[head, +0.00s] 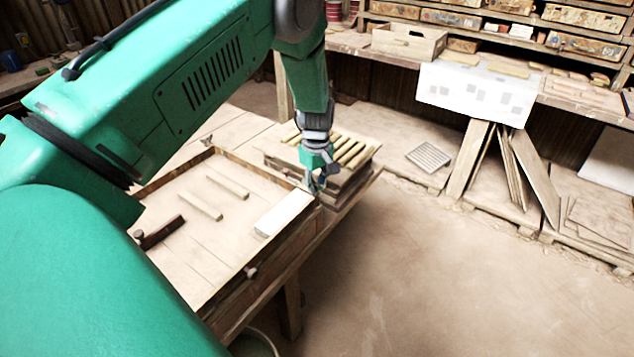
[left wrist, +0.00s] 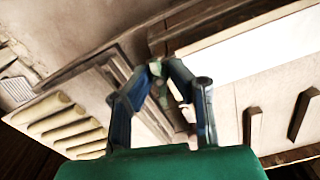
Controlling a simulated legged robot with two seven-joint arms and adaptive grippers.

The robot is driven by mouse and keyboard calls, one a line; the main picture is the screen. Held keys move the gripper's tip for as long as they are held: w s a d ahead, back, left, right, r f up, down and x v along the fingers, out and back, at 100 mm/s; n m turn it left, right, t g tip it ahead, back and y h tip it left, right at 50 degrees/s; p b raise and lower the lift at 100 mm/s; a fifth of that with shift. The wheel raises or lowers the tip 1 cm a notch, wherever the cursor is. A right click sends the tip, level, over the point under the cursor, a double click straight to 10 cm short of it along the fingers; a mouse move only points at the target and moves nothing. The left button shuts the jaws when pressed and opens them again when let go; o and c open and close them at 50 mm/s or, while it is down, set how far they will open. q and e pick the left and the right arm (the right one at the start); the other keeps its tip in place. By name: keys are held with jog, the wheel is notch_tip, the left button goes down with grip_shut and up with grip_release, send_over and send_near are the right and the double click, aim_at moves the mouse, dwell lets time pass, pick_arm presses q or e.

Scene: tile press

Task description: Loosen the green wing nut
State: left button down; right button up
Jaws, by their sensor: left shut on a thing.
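My left gripper (head: 316,184) is at the right corner of the wooden press frame (head: 228,283), fingers pointing down. In the left wrist view its two fingers (left wrist: 160,76) are closed together on a small pale-green piece, the green wing nut (left wrist: 155,69). Most of the nut is hidden by the fingertips, and how it sits on its stud cannot be told. In the head view the gripper hides it. My right gripper is in neither view.
A white block (head: 285,213) lies inside the frame close to the gripper. Two wooden strips (head: 201,204) and a dark red-brown tool (head: 160,232) lie further left. A stack with several yellowish rods (head: 350,152) stands right behind the gripper.

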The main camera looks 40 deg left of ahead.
aim_at(317, 185)
pick_arm(q)
jog(key=shift+n, duration=1.2)
jog(key=c, duration=1.5)
grip_release()
jog(key=shift+w+f, duration=0.1)
notch_tip(317, 185, up, 12)
jog(key=shift+w+f, duration=0.1)
